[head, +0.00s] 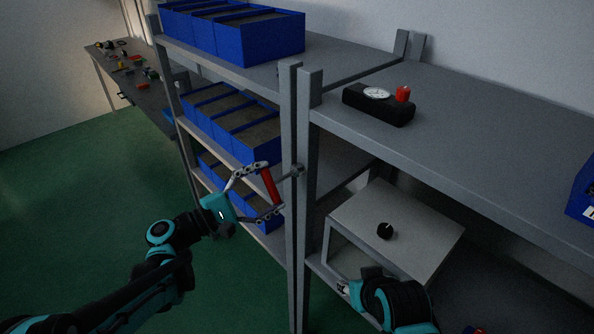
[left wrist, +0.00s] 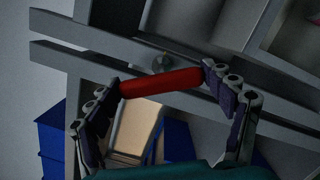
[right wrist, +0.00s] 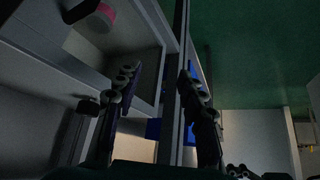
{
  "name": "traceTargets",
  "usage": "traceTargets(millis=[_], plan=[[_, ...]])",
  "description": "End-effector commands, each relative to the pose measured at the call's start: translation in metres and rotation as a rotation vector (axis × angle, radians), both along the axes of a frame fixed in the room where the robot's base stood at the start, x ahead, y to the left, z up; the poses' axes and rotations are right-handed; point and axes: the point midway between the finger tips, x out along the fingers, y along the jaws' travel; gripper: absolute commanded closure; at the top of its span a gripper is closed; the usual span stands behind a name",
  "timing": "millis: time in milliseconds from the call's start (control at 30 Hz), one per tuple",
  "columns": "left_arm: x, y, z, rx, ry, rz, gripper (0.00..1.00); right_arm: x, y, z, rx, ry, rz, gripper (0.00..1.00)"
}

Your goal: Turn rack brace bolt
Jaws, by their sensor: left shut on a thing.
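My left gripper (head: 268,187) is at the rack's front posts, its two fingers shut on the ends of a red bar (head: 269,184). The bar also shows in the left wrist view (left wrist: 162,83), spanning from finger to finger. The grey brace bolt (head: 298,171) sticks out at the rack post (head: 291,220), close to the right of the bar. In the left wrist view the bolt (left wrist: 162,62) is just beyond the bar; I cannot tell whether they touch. My right gripper (right wrist: 160,80) is open and empty, by the lower shelf.
Blue bins (head: 258,37) fill the left rack's shelves. A black gauge box (head: 378,103) with a red knob (head: 403,93) is on the right rack's upper shelf. A grey box (head: 415,213) with a black knob (head: 385,231) stands below. The green floor (head: 75,210) is clear at left.

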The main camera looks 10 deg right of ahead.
Motion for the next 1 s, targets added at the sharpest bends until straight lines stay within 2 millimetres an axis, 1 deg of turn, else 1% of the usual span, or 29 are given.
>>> traceTargets(millis=[367,1000], plan=[[-0.001,0.002,0.001,0.000,-0.001,0.001,0.49,0.000,0.000,0.000,0.000,0.000,0.000,0.60],[-0.021,0.029,0.000,0.000,-0.001,0.001,0.49,0.000,0.000,0.001,0.000,0.000,0.000,0.60]])
